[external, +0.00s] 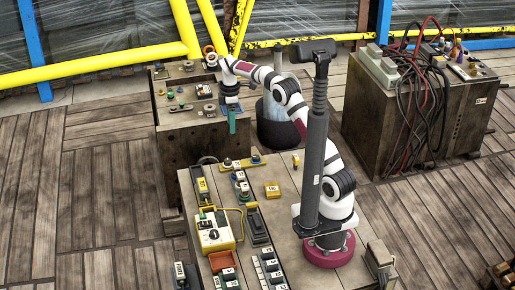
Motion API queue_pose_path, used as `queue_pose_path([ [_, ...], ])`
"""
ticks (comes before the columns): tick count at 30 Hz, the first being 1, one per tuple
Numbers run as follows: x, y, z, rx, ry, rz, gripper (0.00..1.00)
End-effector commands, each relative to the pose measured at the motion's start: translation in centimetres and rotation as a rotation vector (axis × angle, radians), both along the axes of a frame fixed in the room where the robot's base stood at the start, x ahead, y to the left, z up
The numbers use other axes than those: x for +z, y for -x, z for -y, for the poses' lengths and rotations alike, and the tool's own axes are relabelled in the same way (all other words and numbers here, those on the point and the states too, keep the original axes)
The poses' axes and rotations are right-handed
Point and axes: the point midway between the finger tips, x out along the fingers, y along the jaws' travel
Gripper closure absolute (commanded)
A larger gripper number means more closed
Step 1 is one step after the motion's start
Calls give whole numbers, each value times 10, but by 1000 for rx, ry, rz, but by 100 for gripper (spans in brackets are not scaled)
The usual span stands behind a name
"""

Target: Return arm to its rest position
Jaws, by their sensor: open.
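My gripper (231,122) is at the end of my arm at the upper middle of the external view. It points down in front of the near edge of a brown block-like stand (180,147). Its jaws are small in the picture and show no thing held between them. My arm reaches from its base on the near table (285,215) back and to the left toward that stand. Whether my gripper touches the stand's edge cannot be told from this view.
Small parts lie on the stand's top. Switch boxes, a yellow-white box (212,231) and a red tray (222,261) crowd the near table's left side. A dark post (314,150) rises beside my base. A cable-draped cabinet (405,110) stands right. Yellow rails (95,65) run behind.

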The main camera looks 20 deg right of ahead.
Motion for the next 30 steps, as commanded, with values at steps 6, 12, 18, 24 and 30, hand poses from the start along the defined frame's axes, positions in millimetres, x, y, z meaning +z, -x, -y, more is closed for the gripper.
queue_pose_path([
  [6, 77, 117, 110, -815, -47, -44, 36],
  [12, 61, 274, 167, -1622, -74, -124, 36],
  [18, 28, 339, 174, -1969, -74, -169, 36],
  [24, 26, 342, 174, -1989, -71, -173, 36],
  [30, 27, 342, 174, -1986, -70, -172, 36],
])
